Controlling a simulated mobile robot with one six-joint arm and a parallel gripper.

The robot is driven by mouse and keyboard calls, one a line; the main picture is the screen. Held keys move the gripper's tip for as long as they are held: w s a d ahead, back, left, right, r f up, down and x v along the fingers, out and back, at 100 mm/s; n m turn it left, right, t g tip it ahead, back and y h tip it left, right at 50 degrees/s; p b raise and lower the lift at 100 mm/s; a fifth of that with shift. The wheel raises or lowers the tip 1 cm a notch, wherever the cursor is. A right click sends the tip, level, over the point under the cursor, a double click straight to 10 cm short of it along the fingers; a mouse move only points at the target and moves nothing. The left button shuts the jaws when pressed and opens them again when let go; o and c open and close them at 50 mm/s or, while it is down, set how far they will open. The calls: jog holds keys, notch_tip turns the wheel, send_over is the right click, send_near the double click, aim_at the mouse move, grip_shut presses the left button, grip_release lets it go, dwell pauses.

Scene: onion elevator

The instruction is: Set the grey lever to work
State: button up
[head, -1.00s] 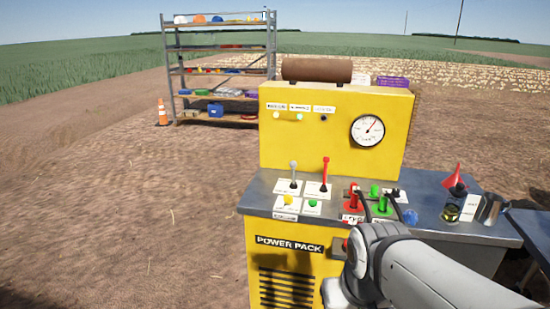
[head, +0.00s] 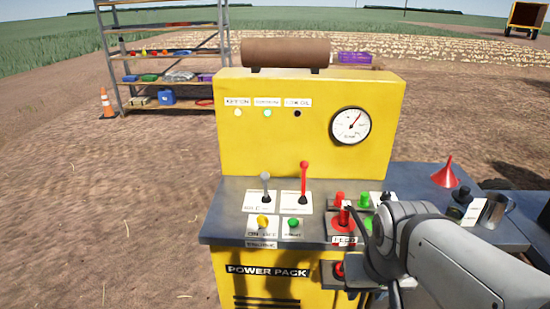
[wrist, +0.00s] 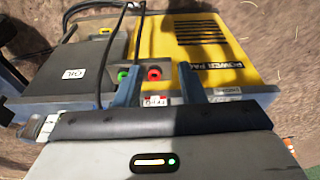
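The grey lever (head: 265,188) stands nearly upright on a white plate at the left of the power pack's grey top (head: 230,193). A taller red lever (head: 304,182) stands upright just to its right. My gripper is right of both levers and apart from them; its fingers are mostly hidden behind my wrist in the head view. In the wrist view my gripper (wrist: 160,72) has its two fingers well apart with nothing held between them. Green and red fittings (wrist: 154,74) show beyond the fingertips. The grey lever cannot be made out in the wrist view.
Yellow (head: 263,222) and green (head: 293,224) knobs sit in front of the levers. Red couplings (head: 344,215) with dark hoses stand to the right. A gauge (head: 350,125) is on the yellow panel. A red funnel (head: 446,172) stands far right.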

jog(key=shift+o, duration=0.5)
jog(key=shift+w, duration=0.15)
jog(key=shift+o, duration=1)
jog(key=w+d+f+t+b, duration=0.1)
jog(key=w+t+b, duration=0.1)
jog(key=w, duration=0.5)
jog(key=shift+w+d+f+h+b, duration=0.25)
jog(key=shift+d+f+h+b, duration=0.05)
jog(key=shift+b, duration=0.1)
jog(key=w+a+f+n+t+b, duration=0.1)
jog(key=w+a+t+b, duration=0.15)
jog(key=w, duration=0.65)
jog(key=w+a+f+t+b, duration=0.1)
jog(key=w+t+b, duration=0.2)
jog(key=w, duration=0.5)
jog(key=n+t+y+b, duration=0.5)
jog(key=y+b, duration=0.1)
jog(key=y, duration=0.4)
send_near(267, 179)
jog(key=d+x, duration=0.1)
jog(key=x, duration=0.3)
jog(key=shift+w+a+y, duration=0.3)
jog(key=shift+a, duration=0.2)
jog(key=x, duration=0.7)
jog(key=shift+w+a, duration=0.1)
jog(key=shift+c, duration=0.5)
grip_shut()
